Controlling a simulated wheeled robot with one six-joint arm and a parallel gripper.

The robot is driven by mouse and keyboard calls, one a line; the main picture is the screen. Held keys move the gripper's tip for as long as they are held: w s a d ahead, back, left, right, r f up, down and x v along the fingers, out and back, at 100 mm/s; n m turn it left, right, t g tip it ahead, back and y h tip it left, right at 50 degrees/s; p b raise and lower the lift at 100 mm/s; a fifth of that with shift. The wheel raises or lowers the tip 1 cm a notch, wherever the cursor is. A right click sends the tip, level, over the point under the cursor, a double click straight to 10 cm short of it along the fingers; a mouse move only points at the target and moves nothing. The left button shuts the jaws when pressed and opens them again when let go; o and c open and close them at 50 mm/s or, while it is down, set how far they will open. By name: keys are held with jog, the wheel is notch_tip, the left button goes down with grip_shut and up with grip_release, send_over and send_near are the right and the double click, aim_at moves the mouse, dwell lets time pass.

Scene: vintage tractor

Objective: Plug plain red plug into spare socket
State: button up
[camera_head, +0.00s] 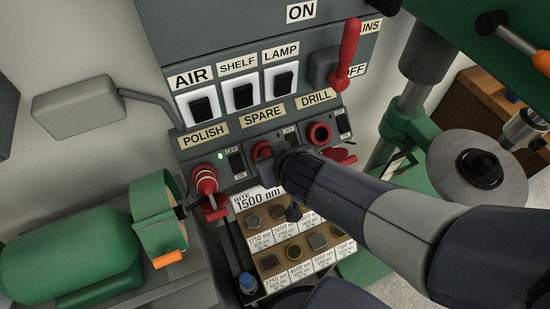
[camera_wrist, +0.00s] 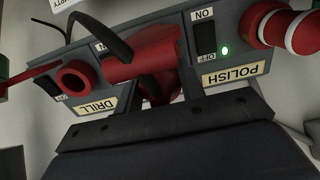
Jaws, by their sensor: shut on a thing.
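The plain red plug (camera_wrist: 145,62) is between my gripper's fingers in the wrist view, with a black cable curving away from it. My gripper (camera_head: 268,165) is shut on it in front of the panel, below the SPARE label (camera_head: 263,116). In the wrist view my gripper (camera_wrist: 158,88) shows its two dark fingers on either side of red parts. Some red (camera_head: 262,150) shows at the spare position in the head view, mostly covered by my gripper. The spare socket's opening is hidden, and I cannot tell whether the plug is in it.
A red-and-white striped plug (camera_head: 205,182) sits in the polish socket, with a green light beside it. The drill socket (camera_head: 320,134) is open and empty. A rack of bits (camera_head: 270,262) stands below the panel; a green motor (camera_head: 85,255) is at left.

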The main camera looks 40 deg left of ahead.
jog(key=shift+b+x, duration=0.4)
jog(key=shift+x, duration=0.35)
jog(key=o, duration=1.2)
jog(key=shift+c, duration=0.2)
jog(key=p+v, duration=0.5)
jog(key=v, duration=0.4)
jog(key=shift+r, duration=0.2)
jog(key=shift+p+v, duration=0.35)
jog(key=shift+v, duration=0.45)
jog(key=shift+f, duration=0.25)
